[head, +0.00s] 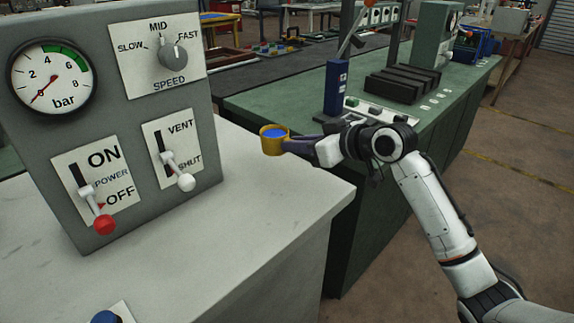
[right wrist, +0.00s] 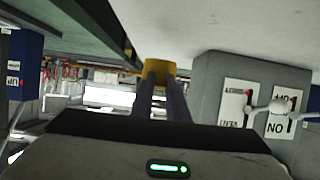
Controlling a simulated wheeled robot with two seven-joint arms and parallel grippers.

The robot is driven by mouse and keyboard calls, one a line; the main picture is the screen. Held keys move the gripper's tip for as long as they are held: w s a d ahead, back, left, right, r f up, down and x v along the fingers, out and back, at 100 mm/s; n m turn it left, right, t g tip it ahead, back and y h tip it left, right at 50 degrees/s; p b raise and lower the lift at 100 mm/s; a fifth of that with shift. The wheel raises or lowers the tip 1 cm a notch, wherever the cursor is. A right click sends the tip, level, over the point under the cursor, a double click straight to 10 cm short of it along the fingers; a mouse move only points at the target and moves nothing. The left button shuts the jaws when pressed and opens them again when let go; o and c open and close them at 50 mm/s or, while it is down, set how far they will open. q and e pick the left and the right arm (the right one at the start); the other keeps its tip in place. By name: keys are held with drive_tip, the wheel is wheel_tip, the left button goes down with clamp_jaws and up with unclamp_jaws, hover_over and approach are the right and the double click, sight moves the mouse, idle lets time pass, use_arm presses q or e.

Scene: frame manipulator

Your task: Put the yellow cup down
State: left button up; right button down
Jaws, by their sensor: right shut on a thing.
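The yellow cup (head: 273,146), with blue inside, is upright in the head view, to the right of the grey control panel. My right gripper (head: 286,146) is shut on the cup. In the head view the cup appears over the white tabletop (head: 280,190) near its back edge; I cannot tell how high it is above it. In the right wrist view the cup (right wrist: 159,68) is between the fingertips (right wrist: 160,80), and part of it is hidden behind them. My left gripper is not in view.
The grey control panel (head: 215,130), with a gauge, a knob and levers, stands at the left of the white tabletop. A blue button (head: 104,317) is at the front. A green bench (head: 440,110) with a blue post (head: 336,88) stands to the right. The middle of the white top is clear.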

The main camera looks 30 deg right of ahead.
drive_tip(key=shift+s+f+b, duration=0.1)
drive_tip(key=shift+f+b, duration=0.2)
drive_tip(key=shift+f, duration=2.75)
drive_tip(key=shift+f, duration=0.15)
drive_tip(key=c, duration=1.7)
unclamp_jaws()
drive_tip(key=shift+c, duration=0.2)
drive_tip(key=v, duration=1.2)
